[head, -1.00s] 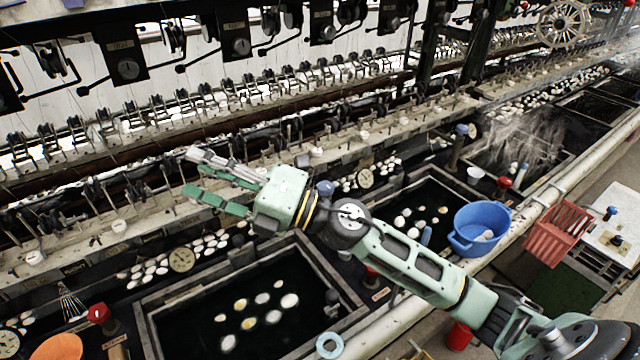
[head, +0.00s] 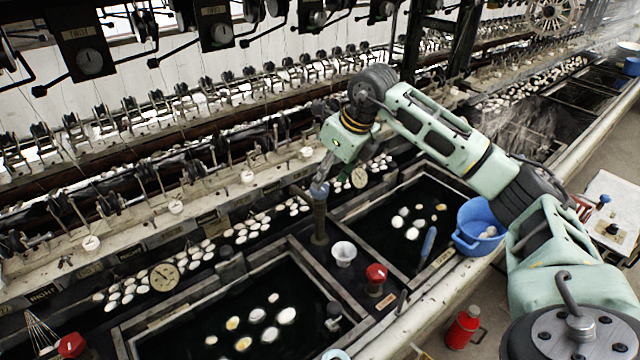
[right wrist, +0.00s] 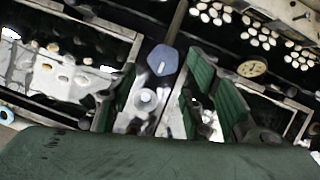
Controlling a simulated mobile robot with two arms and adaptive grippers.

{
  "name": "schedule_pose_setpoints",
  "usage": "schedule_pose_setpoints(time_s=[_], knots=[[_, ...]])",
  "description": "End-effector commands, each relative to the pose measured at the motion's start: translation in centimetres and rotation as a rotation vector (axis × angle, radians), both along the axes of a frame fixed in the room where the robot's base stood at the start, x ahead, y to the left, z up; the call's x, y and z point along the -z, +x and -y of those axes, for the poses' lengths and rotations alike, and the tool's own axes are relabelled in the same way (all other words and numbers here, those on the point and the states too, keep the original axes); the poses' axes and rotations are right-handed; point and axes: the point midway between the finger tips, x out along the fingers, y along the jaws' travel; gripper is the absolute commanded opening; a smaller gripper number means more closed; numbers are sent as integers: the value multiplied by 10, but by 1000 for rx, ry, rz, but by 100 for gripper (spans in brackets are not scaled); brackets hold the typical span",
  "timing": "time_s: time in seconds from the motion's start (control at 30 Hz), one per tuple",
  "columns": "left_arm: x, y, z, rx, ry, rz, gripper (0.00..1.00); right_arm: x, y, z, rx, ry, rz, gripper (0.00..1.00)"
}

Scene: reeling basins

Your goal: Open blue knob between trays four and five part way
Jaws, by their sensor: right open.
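The blue knob (head: 319,189) tops an upright dark post (head: 320,222) between two dark water trays, one at the lower left (head: 212,288) and one at the right (head: 352,219). I cannot read which trays these are. My right gripper (head: 331,178) points down at the knob, with its fingers close around or beside it. In the right wrist view the blue knob (right wrist: 165,60) shows beyond the gap between the open green fingers (right wrist: 163,98). No contact can be made out. My left gripper is not in view.
A white cup (head: 344,253) and a red knob (head: 376,273) stand near the post on the divider. A dial gauge (head: 359,177) is close to the gripper. A blue basin (head: 479,226) sits at the right tray's end. Reeling machinery lines the back.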

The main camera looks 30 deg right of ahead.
Motion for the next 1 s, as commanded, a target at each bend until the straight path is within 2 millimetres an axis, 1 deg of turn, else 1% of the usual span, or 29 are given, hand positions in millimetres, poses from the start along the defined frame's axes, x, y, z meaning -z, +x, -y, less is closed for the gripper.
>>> schedule_pose_setpoints(time_s=[0.03,0.1,0.3,0.43,0.67,1.0], knots=[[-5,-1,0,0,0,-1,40,7,3,-1,1,1,-5,45],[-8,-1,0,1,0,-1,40,18,7,-3,1,2,-4,45],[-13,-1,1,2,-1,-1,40,40,16,-7,-1,2,-2,45],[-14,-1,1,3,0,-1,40,46,18,-7,-1,2,0,45],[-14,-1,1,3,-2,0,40,47,19,-7,-1,2,1,45],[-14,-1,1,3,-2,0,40,47,19,-8,-2,4,1,15]])
